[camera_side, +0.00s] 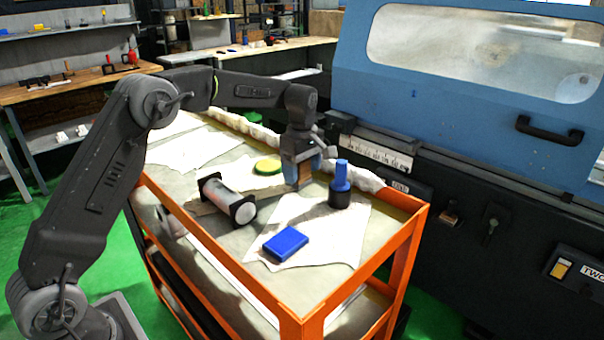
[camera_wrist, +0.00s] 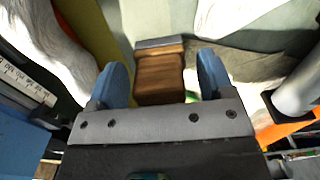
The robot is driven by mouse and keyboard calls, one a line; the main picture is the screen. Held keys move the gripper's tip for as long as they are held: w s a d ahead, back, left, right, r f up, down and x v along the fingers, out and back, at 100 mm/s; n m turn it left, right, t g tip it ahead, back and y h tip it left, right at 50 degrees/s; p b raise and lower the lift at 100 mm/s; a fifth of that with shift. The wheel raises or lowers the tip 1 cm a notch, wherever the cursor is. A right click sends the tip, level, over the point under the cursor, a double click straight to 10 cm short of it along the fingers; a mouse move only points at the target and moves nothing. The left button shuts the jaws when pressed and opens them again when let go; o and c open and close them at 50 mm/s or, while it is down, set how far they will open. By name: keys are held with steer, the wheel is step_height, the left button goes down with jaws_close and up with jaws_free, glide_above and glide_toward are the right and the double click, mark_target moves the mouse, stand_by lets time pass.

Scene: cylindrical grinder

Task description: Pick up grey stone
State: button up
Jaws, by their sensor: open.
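My gripper (camera_side: 302,166) is open and points down over the cart top. In the wrist view its two blue fingers (camera_wrist: 162,64) stand on either side of a brown wooden block (camera_wrist: 160,80) with a grey strip (camera_wrist: 160,43) at its far end. This grey-edged block is the only likely grey stone that I see. Gaps show between the block and both fingers. In the side view part of the brown block (camera_side: 305,184) shows just under the gripper; the rest is hidden behind the fingers.
On the orange cart (camera_side: 403,262) a black-ended roller (camera_side: 228,200) lies left of my gripper. A green-yellow disc (camera_side: 267,167) lies behind it. A blue-topped black cylinder (camera_side: 340,186) stands close on the right, and a blue box (camera_side: 285,243) lies in front. The blue grinder (camera_side: 450,90) stands behind right.

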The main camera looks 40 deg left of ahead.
steer(key=shift+c, duration=0.4)
steer(key=c, duration=0.8)
steer(key=shift+c, duration=0.2)
steer(key=shift+r, duration=0.15)
steer(key=shift+r, duration=0.55)
step_height(320, 180, up, 3)
steer(key=shift+f, duration=0.2)
steer(key=s+a+r, duration=0.6)
steer(key=a+r, duration=0.1)
steer(key=a, duration=0.2)
steer(key=shift+s+a, duration=0.2)
steer(key=shift+a, duration=0.2)
